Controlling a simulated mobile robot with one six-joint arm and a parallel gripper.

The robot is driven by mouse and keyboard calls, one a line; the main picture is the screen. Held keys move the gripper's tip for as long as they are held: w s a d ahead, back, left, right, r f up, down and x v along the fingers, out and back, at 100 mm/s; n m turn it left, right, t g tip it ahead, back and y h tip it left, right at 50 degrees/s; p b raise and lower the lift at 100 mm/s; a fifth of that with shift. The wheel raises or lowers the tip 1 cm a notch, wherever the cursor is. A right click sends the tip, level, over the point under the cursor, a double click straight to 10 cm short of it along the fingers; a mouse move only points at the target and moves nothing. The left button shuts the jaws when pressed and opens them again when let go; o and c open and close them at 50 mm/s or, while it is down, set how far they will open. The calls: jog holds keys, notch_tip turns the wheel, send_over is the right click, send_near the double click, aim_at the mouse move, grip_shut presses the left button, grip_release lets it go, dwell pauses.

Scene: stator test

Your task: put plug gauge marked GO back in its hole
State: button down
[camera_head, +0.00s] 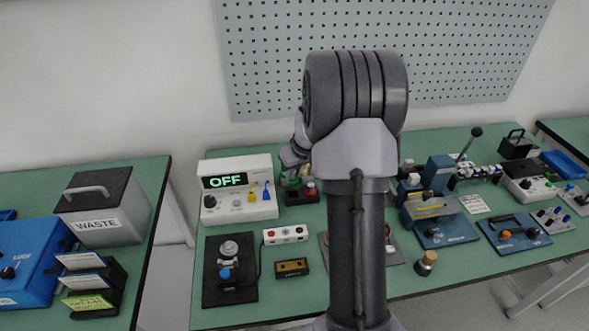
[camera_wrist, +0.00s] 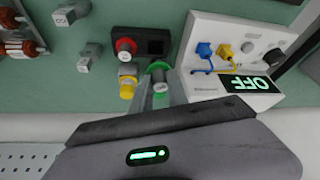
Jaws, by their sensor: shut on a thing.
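My gripper (camera_wrist: 160,85) is shut on a plug gauge (camera_wrist: 158,68) with a green collar and a grey end, seen between the fingers in the wrist view. Its marking is too small to read. A dark gauge block (camera_wrist: 152,36) lies just beyond the fingers, and a red-collared gauge (camera_wrist: 125,46) stands at its side. My gripper there is mostly hidden by the arm. I cannot tell whether the held gauge touches the block or its hole.
A yellow-collared part (camera_wrist: 127,88) is close beside the fingers. A white meter reading OFF (camera_head: 238,188) stands left of the block, with blue and yellow plugs. Several grey fittings (camera_wrist: 72,12) lie nearby in the wrist view. A white box (camera_head: 285,234) sits in front.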

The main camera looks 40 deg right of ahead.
aim_at(295, 179)
notch_tip(295, 179, down, 4)
jog(key=shift+r+b, duration=0.1)
jog(key=shift+b, duration=1.05)
jog(key=shift+r, duration=0.15)
jog(key=shift+f+b, duration=0.85)
jog(key=shift+b, duration=0.3)
jog(key=shift+f+b, duration=0.35)
jog(key=shift+b, duration=0.1)
jog(key=shift+f+b, duration=0.5)
jog(key=shift+b, duration=0.1)
